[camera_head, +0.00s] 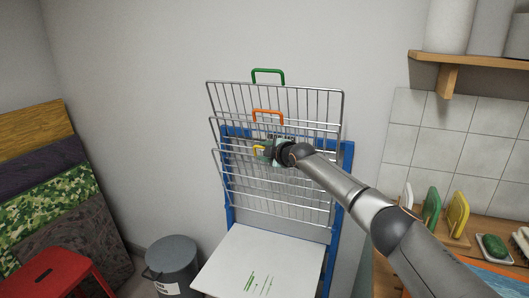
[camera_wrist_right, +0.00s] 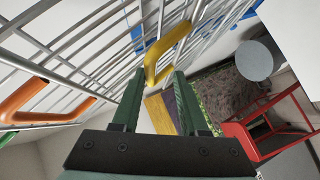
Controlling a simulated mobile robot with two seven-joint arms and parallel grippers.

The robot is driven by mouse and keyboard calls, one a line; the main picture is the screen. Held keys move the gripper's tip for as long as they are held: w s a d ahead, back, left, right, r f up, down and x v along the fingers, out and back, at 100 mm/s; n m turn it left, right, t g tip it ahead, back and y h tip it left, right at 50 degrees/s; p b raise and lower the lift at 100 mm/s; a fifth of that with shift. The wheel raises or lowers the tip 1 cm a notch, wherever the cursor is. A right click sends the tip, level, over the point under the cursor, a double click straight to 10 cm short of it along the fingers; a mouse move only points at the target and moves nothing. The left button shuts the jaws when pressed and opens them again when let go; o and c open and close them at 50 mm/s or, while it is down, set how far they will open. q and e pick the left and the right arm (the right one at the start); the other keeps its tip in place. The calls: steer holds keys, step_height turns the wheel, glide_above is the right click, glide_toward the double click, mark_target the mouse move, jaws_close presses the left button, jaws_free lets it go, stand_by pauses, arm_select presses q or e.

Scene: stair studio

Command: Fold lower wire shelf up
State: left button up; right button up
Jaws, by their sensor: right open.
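A rack with a blue frame (camera_head: 348,160) stands against the wall and carries wire shelves. The top shelf (camera_head: 222,94) has a green handle (camera_head: 268,72), and the middle shelf has an orange handle (camera_head: 268,113). The lower wire shelf (camera_head: 290,200) has a yellow handle (camera_head: 258,151) and stands steeply tilted up. My right gripper (camera_head: 270,150) is at the yellow handle. In the right wrist view my right gripper (camera_wrist_right: 156,86) is open, and the yellow handle (camera_wrist_right: 168,48) lies at and just beyond its fingertips. My left gripper is out of view.
A white panel (camera_head: 262,262) with green marks juts out below the shelves. A grey bin (camera_head: 172,262) and red stool (camera_head: 55,275) stand at left. A counter with brushes (camera_head: 458,212) is at right, below a wooden wall shelf (camera_head: 470,60).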

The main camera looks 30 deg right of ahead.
steer(key=v, duration=1.2)
steer(key=shift+s+b, duration=0.25)
steer(key=shift+b, duration=0.1)
stand_by(0.5)
steer(key=s+a+f+m+g+y, duration=0.1)
steer(key=s+a+f, duration=0.3)
steer(key=a+f, duration=0.4)
steer(key=s+a+f+m+g+y, duration=0.15)
steer(key=s+a+f, duration=0.35)
steer(key=f, duration=0.6)
steer(key=s+a+f+m+g+y, duration=0.1)
steer(key=s+a+f+y, duration=0.15)
steer(key=a+f, duration=0.6)
steer(key=s+a+f+m+h, duration=0.1)
steer(key=s+f+m, duration=0.3)
steer(key=s+f, duration=0.3)
steer(key=s+a+f+m+g+h, duration=0.1)
steer(key=s+f+m, duration=0.3)
steer(key=s, duration=1.4)
step_height(320, 180, down, 3)
steer(key=shift+a+f+p, duration=0.1)
steer(key=shift+a+p, duration=0.1)
steer(key=shift+p, duration=0.25)
